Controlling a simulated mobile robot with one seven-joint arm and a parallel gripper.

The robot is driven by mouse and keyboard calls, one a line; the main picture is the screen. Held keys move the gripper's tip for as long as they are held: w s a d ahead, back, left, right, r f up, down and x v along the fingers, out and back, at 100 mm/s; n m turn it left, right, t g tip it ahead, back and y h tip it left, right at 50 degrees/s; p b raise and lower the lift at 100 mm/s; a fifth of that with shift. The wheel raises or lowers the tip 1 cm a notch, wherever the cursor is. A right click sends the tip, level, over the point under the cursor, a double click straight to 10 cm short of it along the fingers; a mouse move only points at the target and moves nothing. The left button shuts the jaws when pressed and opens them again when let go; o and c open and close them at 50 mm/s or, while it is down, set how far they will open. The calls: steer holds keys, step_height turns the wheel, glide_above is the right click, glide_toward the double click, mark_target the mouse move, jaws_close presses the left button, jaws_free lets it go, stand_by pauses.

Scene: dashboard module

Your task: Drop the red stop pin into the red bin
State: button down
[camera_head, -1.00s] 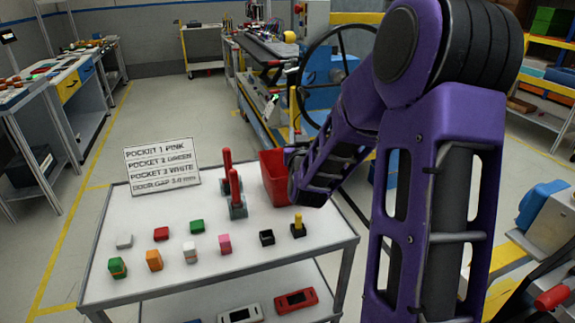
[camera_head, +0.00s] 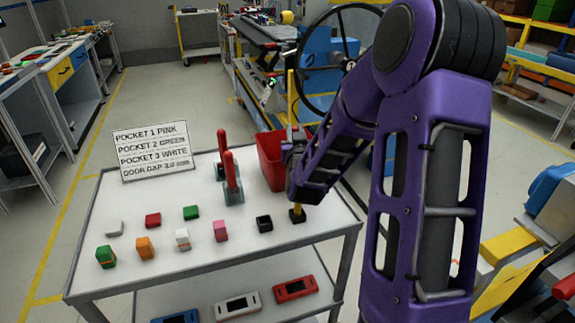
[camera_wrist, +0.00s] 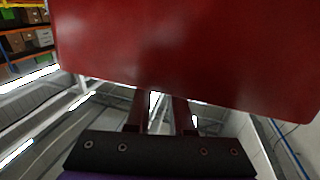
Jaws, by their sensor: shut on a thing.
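The red bin (camera_head: 269,158) stands at the back right of the white table. In the head view my gripper (camera_head: 288,145) is at the bin's right side, with my wrist covering part of the bin. In the wrist view a large smooth red surface, apparently the bin wall (camera_wrist: 190,45), fills the upper part. The two fingers of my gripper (camera_wrist: 160,100) reach up to its edge, and their tips are not clearly seen. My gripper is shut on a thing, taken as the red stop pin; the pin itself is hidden.
Two red-handled fixtures (camera_head: 231,172) stand just left of the bin. Several small coloured blocks, a black block (camera_head: 264,223) and a black block with a yellow peg (camera_head: 297,214) sit in front. A sign (camera_head: 152,151) stands at the back left.

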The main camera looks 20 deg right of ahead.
steer(key=c, duration=0.7)
jaws_free()
step_height(320, 180, up, 10)
steer(key=shift+p, duration=0.75)
